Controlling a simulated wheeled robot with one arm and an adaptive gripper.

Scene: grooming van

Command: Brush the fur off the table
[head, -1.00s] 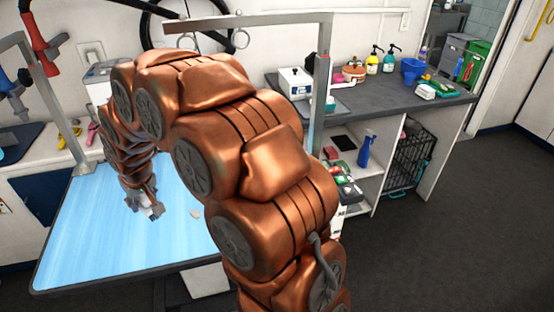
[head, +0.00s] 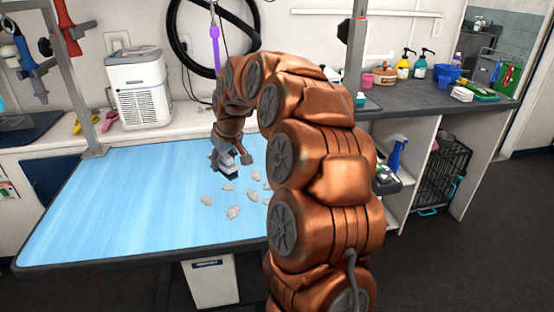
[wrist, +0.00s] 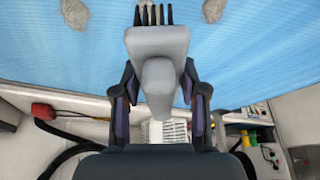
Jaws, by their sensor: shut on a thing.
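The table (head: 110,215) has a light blue top with a dark rim. Several pale fur clumps (head: 232,212) lie loose on its right half, close to my gripper (head: 228,158). Two fur clumps show at the upper edge of the wrist view, one at left (wrist: 75,13) and one at right (wrist: 214,9). In the wrist view my gripper (wrist: 158,75) is shut on a grey brush (wrist: 158,42) with dark bristles pointing away. In the head view the brush is small, and I cannot tell whether it touches the table. My arm hides the table's right end.
A white bin (head: 208,283) stands under the table. Metal posts (head: 74,85) rise at the table, and a purple lead (head: 215,48) hangs behind my arm. A white appliance (head: 140,88) stands on the back counter. The floor at right (head: 480,240) is clear.

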